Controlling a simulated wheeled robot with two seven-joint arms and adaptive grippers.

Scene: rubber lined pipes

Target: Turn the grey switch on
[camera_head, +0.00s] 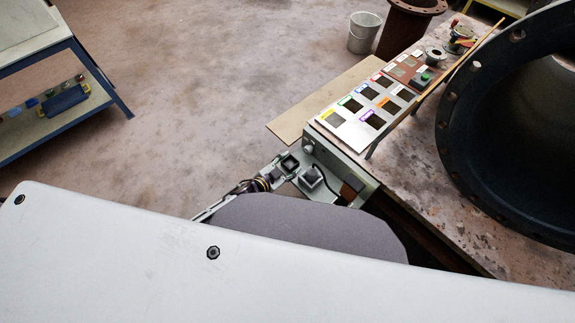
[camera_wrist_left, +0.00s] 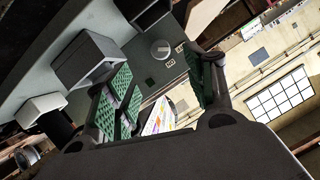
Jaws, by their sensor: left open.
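The grey switch (camera_wrist_left: 160,49) is a round knob with a pale mark, on a dark grey panel (camera_wrist_left: 172,80) in the left wrist view. What looks like the same knob shows small on the panel's near end in the head view (camera_head: 308,147). My left gripper (camera_wrist_left: 158,60) is open, with green-padded fingers on both sides of the view of the knob. I see no contact between the fingers and the knob; the exact gap is hard to judge. In the head view my own white and grey parts cover much of the foreground, and the fingertips cannot be made out. My right gripper is not in view.
Grey boxes (camera_wrist_left: 88,60) stick out beside the panel. A bucket (camera_head: 364,32) and a blue-framed table (camera_head: 118,98) stand beyond.

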